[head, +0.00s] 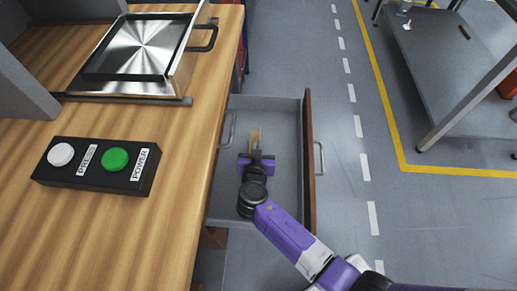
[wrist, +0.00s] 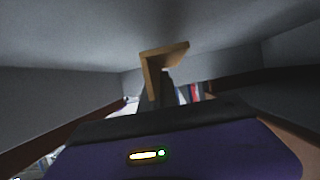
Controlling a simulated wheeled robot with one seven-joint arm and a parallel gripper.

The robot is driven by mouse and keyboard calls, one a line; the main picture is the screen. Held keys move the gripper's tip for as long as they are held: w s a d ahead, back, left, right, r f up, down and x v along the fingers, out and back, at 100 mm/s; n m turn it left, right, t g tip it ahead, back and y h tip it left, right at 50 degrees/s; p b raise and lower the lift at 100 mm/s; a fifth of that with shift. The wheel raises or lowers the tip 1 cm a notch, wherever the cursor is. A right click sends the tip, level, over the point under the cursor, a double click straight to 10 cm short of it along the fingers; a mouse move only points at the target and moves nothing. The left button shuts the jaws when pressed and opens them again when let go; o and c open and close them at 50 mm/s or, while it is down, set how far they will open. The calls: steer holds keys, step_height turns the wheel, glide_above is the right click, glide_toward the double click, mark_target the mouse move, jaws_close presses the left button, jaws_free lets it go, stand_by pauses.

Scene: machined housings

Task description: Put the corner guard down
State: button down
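The corner guard (head: 255,134) is a small tan-brown L-shaped piece. In the wrist view the corner guard (wrist: 152,62) shows at the tips of my dark fingers, with its bent top edge pointing right. My gripper (head: 257,154) is over the open grey drawer (head: 283,113) and appears shut on the guard. In the wrist view my gripper (wrist: 167,88) is largely hidden behind its own purple body. I cannot tell whether the guard touches the drawer's floor.
The drawer has a brown front panel (head: 308,160) with a handle on its right. The wooden bench (head: 110,225) to the left carries a button box (head: 95,165) and a metal press-like unit (head: 135,50). The drawer's floor around my gripper looks clear.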

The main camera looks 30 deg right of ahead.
steer(key=shift+f, duration=1.1)
steer(key=shift+f+b, duration=0.2)
steer(key=shift+b, duration=0.2)
steer(key=c, duration=1.6)
jaws_free()
steer(key=shift+r, duration=0.1)
steer(key=shift+r, duration=0.1)
steer(key=shift+s+a+r+p, duration=0.1)
steer(key=shift+s+a+p, duration=0.05)
steer(key=shift+p, duration=0.2)
steer(key=v, duration=0.7)
